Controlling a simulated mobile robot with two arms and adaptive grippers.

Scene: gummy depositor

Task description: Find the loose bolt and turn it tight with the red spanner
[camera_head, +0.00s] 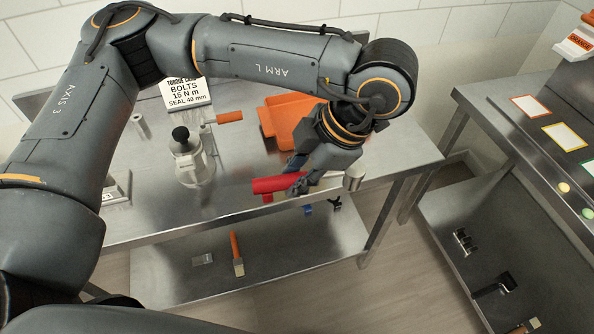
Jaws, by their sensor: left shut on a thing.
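The red spanner (270,185) shows as a thick red handle near the front edge of the steel table (240,200). My left gripper (299,178) comes down over it from the right and is shut on it. The fingers and wrist hide part of the spanner, and I cannot make out its far end clearly. I cannot pick out a loose bolt in this view. A torque card (187,93) at the back of the table reads "BOLTS 15 N m, SEAL 40 mm". My right gripper is not in view.
An orange bin (284,117) stands behind my left gripper. A clear bottle with a black top (190,160) stands left of the spanner. A lower shelf (300,245) holds an orange-handled tool (236,250). Another steel bench (500,120) stands at right, across a floor gap.

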